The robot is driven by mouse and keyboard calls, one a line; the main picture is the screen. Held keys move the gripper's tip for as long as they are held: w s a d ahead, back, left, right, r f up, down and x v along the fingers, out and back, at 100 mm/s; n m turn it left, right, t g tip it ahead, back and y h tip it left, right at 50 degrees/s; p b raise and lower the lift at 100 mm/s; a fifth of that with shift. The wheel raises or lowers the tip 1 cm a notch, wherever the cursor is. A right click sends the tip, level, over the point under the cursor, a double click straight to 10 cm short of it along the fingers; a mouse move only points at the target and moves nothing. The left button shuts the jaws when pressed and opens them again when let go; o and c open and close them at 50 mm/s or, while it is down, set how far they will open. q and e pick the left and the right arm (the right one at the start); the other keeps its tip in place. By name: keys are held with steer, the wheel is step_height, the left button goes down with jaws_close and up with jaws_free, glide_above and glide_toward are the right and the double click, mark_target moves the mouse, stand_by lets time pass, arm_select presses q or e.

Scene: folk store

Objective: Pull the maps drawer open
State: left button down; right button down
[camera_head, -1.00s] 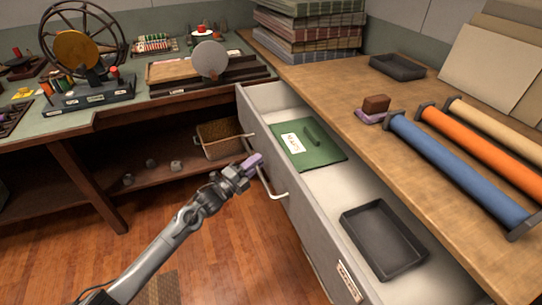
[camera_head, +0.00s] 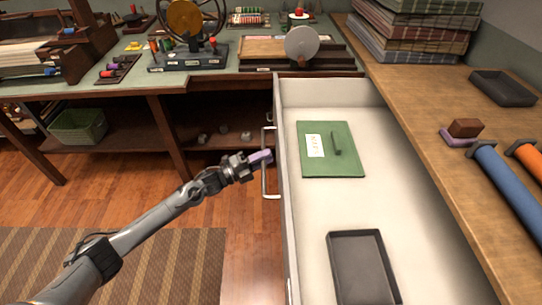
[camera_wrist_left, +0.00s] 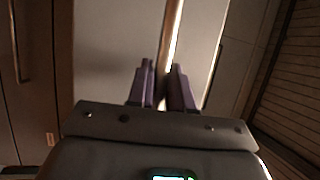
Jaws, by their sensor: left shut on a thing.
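The maps drawer (camera_head: 385,190) stands open from under the wooden counter, its pale inside showing. In it lie a green folder (camera_head: 345,165) with a white label and a dark tray (camera_head: 362,270). A pale handle (camera_head: 265,188) is on the drawer's grey front. My left gripper (camera_head: 264,157), with purple fingertips, is at the handle's upper part. In the left wrist view the purple fingers (camera_wrist_left: 163,88) are shut around the handle bar (camera_wrist_left: 173,35). My right gripper is in neither view.
The wooden counter (camera_head: 410,70) at right bears fabric stacks (camera_head: 415,30), a dark tray (camera_head: 502,88), a brown block (camera_head: 465,127) and coloured rolls. A green workbench with tools runs along the back. A green basket (camera_head: 78,127) sits below it.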

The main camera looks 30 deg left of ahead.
arm_select(q)
steer(key=shift+a, duration=0.1)
stand_by(0.3)
steer(key=c, duration=1.1)
jaws_free()
steer(key=shift+s, duration=0.15)
steer(key=p+v, duration=0.3)
steer(key=v, duration=0.7)
steer(key=shift+s+a, duration=0.2)
steer(key=shift+a, duration=0.1)
steer(key=shift+f, duration=0.1)
